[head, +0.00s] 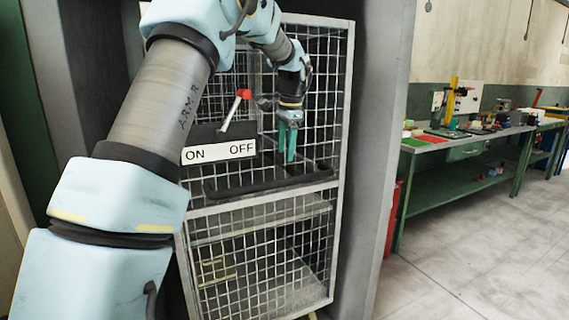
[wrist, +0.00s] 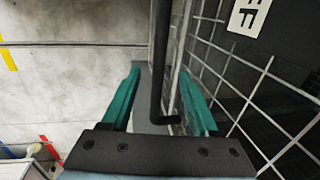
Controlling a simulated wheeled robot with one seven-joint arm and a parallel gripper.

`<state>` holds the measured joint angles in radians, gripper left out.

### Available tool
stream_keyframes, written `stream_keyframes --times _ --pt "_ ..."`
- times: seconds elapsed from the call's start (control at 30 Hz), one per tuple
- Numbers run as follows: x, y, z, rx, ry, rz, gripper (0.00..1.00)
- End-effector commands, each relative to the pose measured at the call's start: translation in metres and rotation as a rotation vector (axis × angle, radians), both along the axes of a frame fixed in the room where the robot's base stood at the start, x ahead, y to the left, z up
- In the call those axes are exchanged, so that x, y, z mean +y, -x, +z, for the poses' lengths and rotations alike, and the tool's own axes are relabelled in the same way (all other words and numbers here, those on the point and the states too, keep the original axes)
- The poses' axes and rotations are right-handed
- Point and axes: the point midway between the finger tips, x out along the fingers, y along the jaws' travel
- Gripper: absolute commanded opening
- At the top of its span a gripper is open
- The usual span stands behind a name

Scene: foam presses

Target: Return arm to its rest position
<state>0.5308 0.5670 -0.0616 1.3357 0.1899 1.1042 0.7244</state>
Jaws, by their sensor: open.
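My arm (head: 165,110) reaches from the left across the front of a mesh-fronted cabinet. My gripper (head: 288,155) has teal fingers and hangs pointing down in front of the mesh, to the right of the ON/OFF plate (head: 219,151). In the wrist view my gripper (wrist: 165,85) is open, its two teal fingers apart. A black bar (wrist: 160,70) shows between them there; I cannot tell how deep it lies or whether it touches. In the head view a long black bar (head: 265,185) runs along the mesh just below my fingertips.
A red-tipped lever (head: 236,108) rises above the plate, leaning right, close to my forearm. The mesh door (head: 265,250) and grey cabinet side (head: 372,150) bound the space. A green workbench (head: 440,150) with several items stands right, with open floor (head: 480,250) before it.

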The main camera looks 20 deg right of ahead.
Motion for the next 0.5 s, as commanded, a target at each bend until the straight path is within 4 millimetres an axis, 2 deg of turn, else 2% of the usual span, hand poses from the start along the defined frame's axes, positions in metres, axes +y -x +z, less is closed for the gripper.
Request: stream_keyframes --times 0.37,0.5 --pt "0.000 0.001 0.005 0.000 0.000 0.000 0.61" --pt "0.014 0.004 0.002 0.002 0.009 0.044 0.61"
